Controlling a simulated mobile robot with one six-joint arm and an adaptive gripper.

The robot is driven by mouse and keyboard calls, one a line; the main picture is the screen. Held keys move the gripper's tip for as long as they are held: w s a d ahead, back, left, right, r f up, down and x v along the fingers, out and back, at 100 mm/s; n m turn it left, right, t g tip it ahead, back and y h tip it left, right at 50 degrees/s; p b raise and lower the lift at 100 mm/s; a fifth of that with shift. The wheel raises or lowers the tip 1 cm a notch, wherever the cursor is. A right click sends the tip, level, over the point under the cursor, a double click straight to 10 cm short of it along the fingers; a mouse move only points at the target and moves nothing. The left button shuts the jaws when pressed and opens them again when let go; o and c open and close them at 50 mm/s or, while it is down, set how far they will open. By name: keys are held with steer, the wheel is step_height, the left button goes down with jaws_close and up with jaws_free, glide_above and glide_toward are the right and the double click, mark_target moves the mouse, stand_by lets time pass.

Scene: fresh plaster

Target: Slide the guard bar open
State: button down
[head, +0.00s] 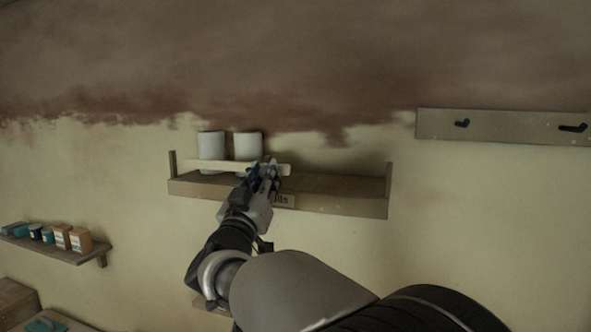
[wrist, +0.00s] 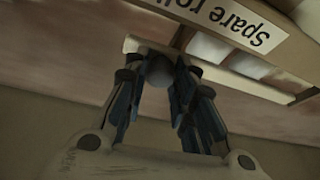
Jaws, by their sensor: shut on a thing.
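The guard bar (head: 215,164) is a pale strip across the left part of a wooden wall shelf (head: 345,199), in front of two white rolls (head: 211,145). Its right end shows just past my gripper (head: 267,171). In the wrist view, my gripper (wrist: 160,85) is shut on a grey round knob (wrist: 160,69) at the pale bar (wrist: 136,47). The fingers hide part of the knob and the bar behind it. A label reading "Spare rolls" (wrist: 247,22), partly cut off, is on the shelf front; my gripper covers part of it in the head view.
The right half of the shelf is empty, up to an upright post (head: 388,177) at its end. A hook rail (head: 500,127) is on the wall at upper right. A lower shelf (head: 70,252) with several small boxes and jars is at left.

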steer(key=a, duration=0.1)
steer(key=w+a+p, duration=0.1)
steer(key=a, duration=0.3)
steer(key=shift+w+a+r+p, duration=0.1)
steer(key=shift+w+a+p, duration=0.15)
steer(key=shift+w+p, duration=0.15)
steer(key=c, duration=1.8)
jaws_free()
steer(key=o, duration=0.4)
steer(key=shift+w+a, duration=0.1)
steer(key=shift+a, duration=0.15)
steer(key=shift+o, duration=0.3)
steer(key=shift+d, duration=0.1)
glide_toward(246, 164)
steer(key=v, duration=0.6)
steer(key=shift+s, duration=0.2)
